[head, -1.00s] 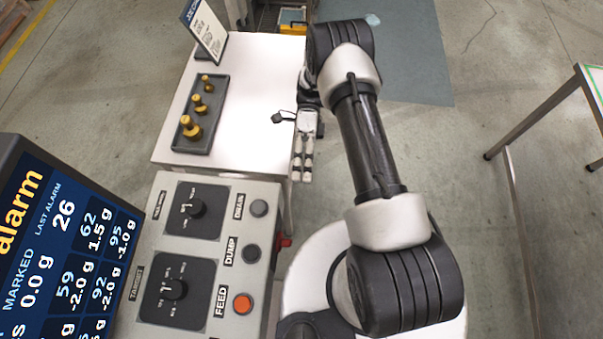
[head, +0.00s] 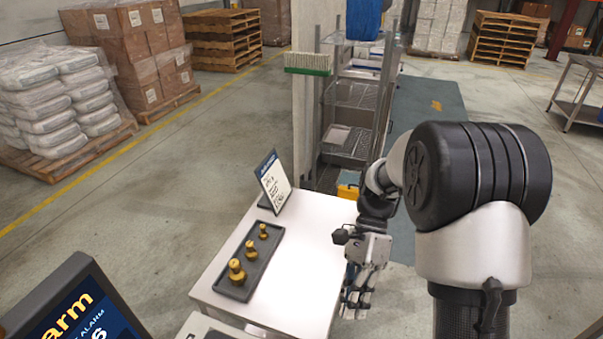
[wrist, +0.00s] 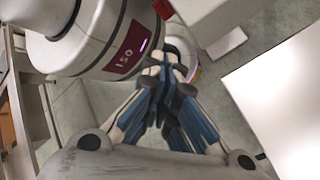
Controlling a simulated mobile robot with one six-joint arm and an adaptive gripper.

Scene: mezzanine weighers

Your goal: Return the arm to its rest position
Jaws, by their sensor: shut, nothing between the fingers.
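My gripper (head: 358,297) points down beside the right edge of the small white table (head: 312,262) in the head view. Its fingers are together and hold nothing. My arm is folded, with its elbow high at the right of the head view. In the wrist view the shut fingers of my gripper (wrist: 167,85) show in the middle, with my own white body behind them and a bright white surface at the right.
A dark tray (head: 226,289) with brass weights and a standing sign (head: 272,181) are on the table. A display (head: 85,310) is at lower left. A wire rack (head: 350,130) stands behind. Pallets of bags (head: 45,110) and boxes lie farther back. Floor at left is clear.

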